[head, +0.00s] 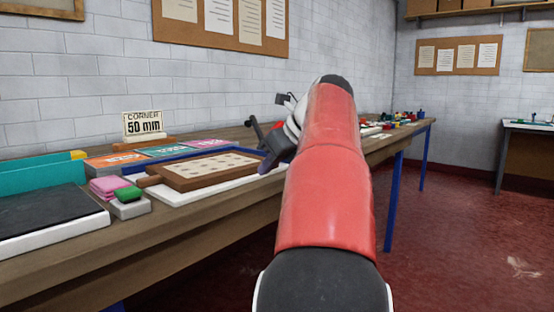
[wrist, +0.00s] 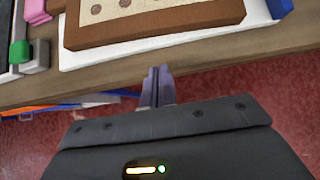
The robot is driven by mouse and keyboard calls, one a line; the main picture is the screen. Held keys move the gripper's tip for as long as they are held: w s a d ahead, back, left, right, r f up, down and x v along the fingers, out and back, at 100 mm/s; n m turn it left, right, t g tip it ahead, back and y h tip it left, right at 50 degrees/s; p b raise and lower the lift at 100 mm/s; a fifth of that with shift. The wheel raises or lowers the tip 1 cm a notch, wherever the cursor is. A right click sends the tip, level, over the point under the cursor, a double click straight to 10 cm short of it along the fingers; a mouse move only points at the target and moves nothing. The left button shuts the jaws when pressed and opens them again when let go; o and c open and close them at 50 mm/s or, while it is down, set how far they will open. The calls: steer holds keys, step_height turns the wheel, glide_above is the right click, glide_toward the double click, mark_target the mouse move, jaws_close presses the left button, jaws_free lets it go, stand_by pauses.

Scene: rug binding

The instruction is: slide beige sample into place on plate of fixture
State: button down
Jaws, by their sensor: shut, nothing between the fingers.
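A beige sample (head: 205,166) with several dark round spots lies inside a brown wooden frame (head: 180,185). The sample also shows at the top of the wrist view (wrist: 118,8), with the brown frame's front edge (wrist: 165,30) below it. The frame rests on a white plate (head: 190,195), which reaches out past the frame (wrist: 205,42). My gripper (wrist: 158,72) is shut and empty, just off the table's front edge, short of the plate and touching nothing that I can see. In the head view my arm hides part of the table.
A blue-edged tray with coloured cards (head: 162,151) lies behind the frame. A "CORNER 50 mm" sign (head: 143,126) stands at the back. Pink pads (head: 108,187) and a green block (head: 128,193) sit to the left. The wooden table edge (wrist: 70,85) runs close by my gripper.

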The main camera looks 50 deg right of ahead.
mark_target(234, 168)
steer(key=w, duration=0.1)
steer(key=w+f, duration=0.1)
steer(key=w, duration=0.2)
steer(key=shift+a+f, duration=0.15)
steer(key=shift+f, duration=0.15)
steer(key=shift+w+a, duration=0.1)
steer(key=shift+w, duration=0.65)
steer(key=shift+r, duration=0.1)
steer(key=shift+w+r+p, duration=0.15)
steer(key=shift+w+p, duration=0.1)
steer(key=shift+p, duration=0.2)
steer(key=w+p, duration=0.1)
steer(key=p, duration=0.1)
steer(key=w+p, duration=0.1)
steer(key=shift+w+a+r+p, duration=0.15)
steer(key=shift+w+p, duration=0.2)
steer(key=shift+w, duration=0.05)
steer(key=shift+w+p, duration=0.25)
steer(key=shift+p, duration=0.1)
steer(key=shift+w+f, duration=0.2)
steer(key=shift+f, duration=0.1)
steer(key=shift+a, duration=0.1)
